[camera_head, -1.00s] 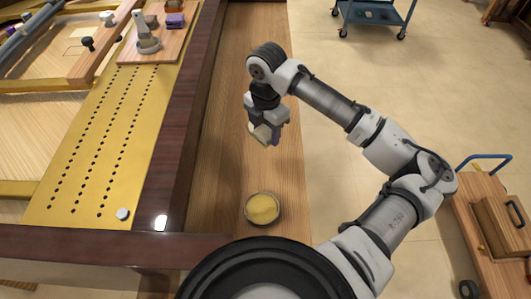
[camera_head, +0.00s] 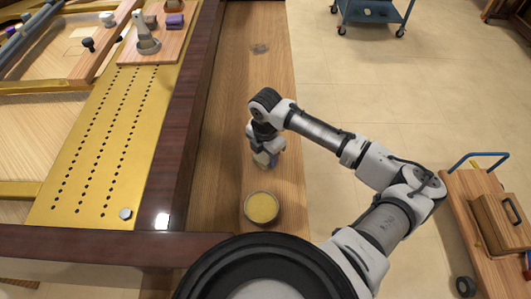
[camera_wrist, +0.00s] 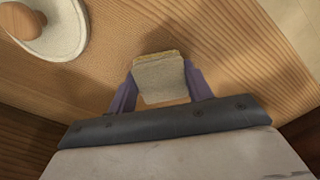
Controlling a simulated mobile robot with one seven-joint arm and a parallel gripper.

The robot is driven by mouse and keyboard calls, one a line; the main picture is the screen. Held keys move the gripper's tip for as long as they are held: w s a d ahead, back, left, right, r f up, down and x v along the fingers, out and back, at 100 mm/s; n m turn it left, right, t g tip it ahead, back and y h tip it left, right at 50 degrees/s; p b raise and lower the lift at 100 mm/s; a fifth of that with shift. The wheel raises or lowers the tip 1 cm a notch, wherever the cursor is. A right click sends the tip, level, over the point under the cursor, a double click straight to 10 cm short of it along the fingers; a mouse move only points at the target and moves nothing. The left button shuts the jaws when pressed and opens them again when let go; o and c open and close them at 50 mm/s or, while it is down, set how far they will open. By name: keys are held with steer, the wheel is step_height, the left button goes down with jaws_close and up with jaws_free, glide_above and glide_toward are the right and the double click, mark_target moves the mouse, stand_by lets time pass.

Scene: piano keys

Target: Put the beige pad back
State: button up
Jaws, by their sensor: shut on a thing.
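The beige pad (camera_wrist: 160,76) is a small block with a yellowish upper edge, held between the two purple fingers of my gripper (camera_wrist: 161,88) in the wrist view. In the head view, my gripper (camera_head: 264,158) points down over the wooden bench strip, just behind the round tin. The pad shows there as a small pale patch (camera_head: 262,159) partly hidden by the fingers. Whether the pad touches the wood cannot be told.
The round tin with yellow contents (camera_head: 261,207) sits on the wooden bench (camera_head: 230,130). A pale round thing with a brown rounded top (camera_wrist: 52,35) is at the wrist view's upper left. A grey mark (camera_head: 260,48) lies farther back. A dark raised rim (camera_head: 175,150) borders the left.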

mark_target(265, 155)
steer(key=shift+f, duration=0.1)
steer(key=o, duration=1)
step_height(265, 155, up, 12)
steer(key=shift+r+b, duration=0.15)
steer(key=shift+b, duration=0.5)
